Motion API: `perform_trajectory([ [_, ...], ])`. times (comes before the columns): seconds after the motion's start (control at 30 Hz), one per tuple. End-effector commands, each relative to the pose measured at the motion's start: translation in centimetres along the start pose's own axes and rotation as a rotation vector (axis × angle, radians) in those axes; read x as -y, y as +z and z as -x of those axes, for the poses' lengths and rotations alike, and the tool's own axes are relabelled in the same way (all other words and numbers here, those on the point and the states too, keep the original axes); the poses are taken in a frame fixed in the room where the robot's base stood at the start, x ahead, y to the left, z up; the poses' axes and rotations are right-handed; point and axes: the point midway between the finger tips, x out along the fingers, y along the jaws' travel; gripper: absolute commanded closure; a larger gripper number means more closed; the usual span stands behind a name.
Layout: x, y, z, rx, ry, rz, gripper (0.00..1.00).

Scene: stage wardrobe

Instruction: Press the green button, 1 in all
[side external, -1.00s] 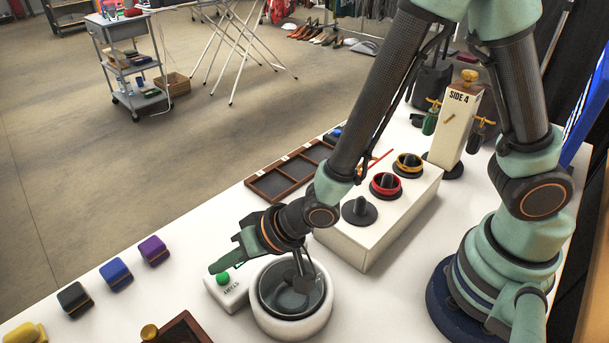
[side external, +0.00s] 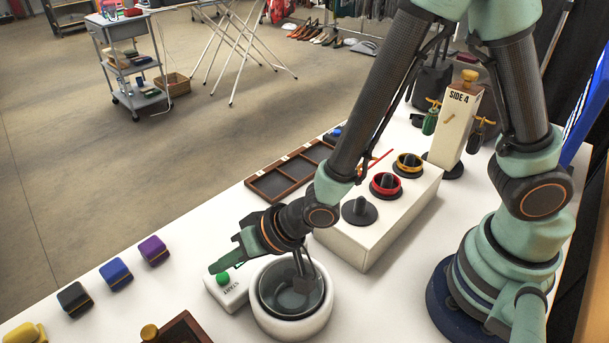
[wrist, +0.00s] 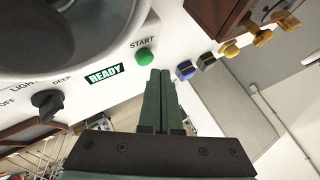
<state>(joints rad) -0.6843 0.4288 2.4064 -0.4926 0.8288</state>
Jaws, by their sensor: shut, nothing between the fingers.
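The green button (side external: 223,278) sits on a small white panel (side external: 233,292) marked START, beside a round white-rimmed bowl (side external: 262,322). In the wrist view the green button (wrist: 145,57) stands just past my fingertips, with a lit green READY label (wrist: 104,74) near it. My gripper (side external: 216,268) is shut and empty, its tips pointing left, close above the button in the side view. In the wrist view my gripper (wrist: 159,74) shows two fingers pressed together. I cannot tell whether the tips touch the button.
A black knob (wrist: 47,104) is on the panel in the wrist view. A white block with ring-topped pegs (side external: 369,250) stands behind the bowl. Several coloured blocks, one purple (side external: 153,250), line the table's left edge. A brown wooden box (side external: 180,329) is in front.

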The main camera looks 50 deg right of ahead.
Motion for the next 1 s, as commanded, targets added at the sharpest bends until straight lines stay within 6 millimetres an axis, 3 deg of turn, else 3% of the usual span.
perform_trajectory([
  [1.0, -0.65, 0.42, -0.75, -0.002, 0.001, 0.000, 1.00],
])
